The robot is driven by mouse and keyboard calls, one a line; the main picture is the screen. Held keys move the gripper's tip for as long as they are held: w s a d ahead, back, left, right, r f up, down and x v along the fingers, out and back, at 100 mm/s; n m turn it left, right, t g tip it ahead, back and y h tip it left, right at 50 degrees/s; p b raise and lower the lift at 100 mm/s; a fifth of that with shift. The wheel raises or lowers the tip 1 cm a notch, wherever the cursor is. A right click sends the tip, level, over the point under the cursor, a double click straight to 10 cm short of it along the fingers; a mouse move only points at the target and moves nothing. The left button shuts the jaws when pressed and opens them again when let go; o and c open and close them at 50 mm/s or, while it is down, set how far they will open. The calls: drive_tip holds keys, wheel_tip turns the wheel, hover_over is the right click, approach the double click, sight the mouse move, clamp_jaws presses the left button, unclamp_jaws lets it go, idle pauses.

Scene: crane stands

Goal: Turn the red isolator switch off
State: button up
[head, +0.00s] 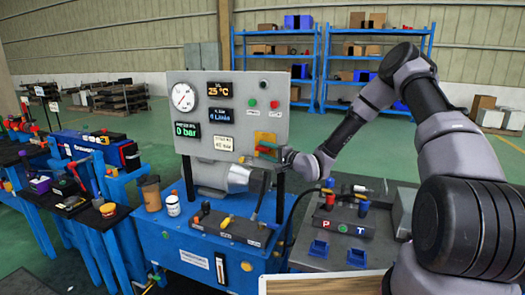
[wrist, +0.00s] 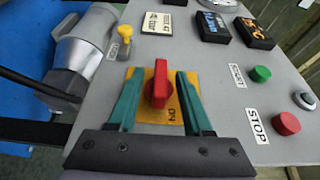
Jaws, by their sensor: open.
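The red isolator switch (wrist: 157,88) has a red handle on a yellow plate (wrist: 188,98) on the grey control panel. Dark lettering that looks like ON shows on the plate below the handle. My gripper (wrist: 159,76) is open, with one green finger on each side of the handle; gaps show on both sides. In the head view my gripper (head: 262,151) is at the lower right of the panel (head: 272,82). The yellow plate (head: 264,136) shows just above it there, and the handle is mostly hidden by the fingers.
A green button (wrist: 261,74), a red STOP button (wrist: 286,124) and a yellow knob (wrist: 125,32) are near the switch. A side table (head: 340,247) is at right.

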drive_tip(key=shift+w+a, duration=0.5)
drive_tip(key=shift+a, duration=0.05)
clamp_jaws()
